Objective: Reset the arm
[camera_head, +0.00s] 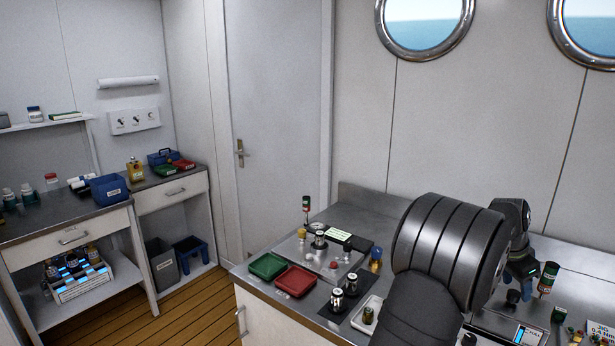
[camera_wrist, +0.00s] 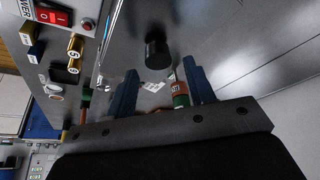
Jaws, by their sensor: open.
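My gripper (camera_head: 522,278) is at the right of the counter in the head view, low and pointing down, with the dark arm links beside it. In the wrist view its two blue fingers (camera_wrist: 160,82) are spread apart with a gap between them. A green and orange cylinder (camera_wrist: 180,92) shows in that gap, near the right finger; I cannot tell whether it is between the fingers or beyond them.
A green tray (camera_head: 268,267) and a red tray (camera_head: 296,281) lie at the counter's left front. A grey panel (camera_head: 322,268) with small cylinders is behind them. A white tray (camera_head: 358,322) sits near my arm. A panel with a red switch (camera_wrist: 55,17) shows in the wrist view.

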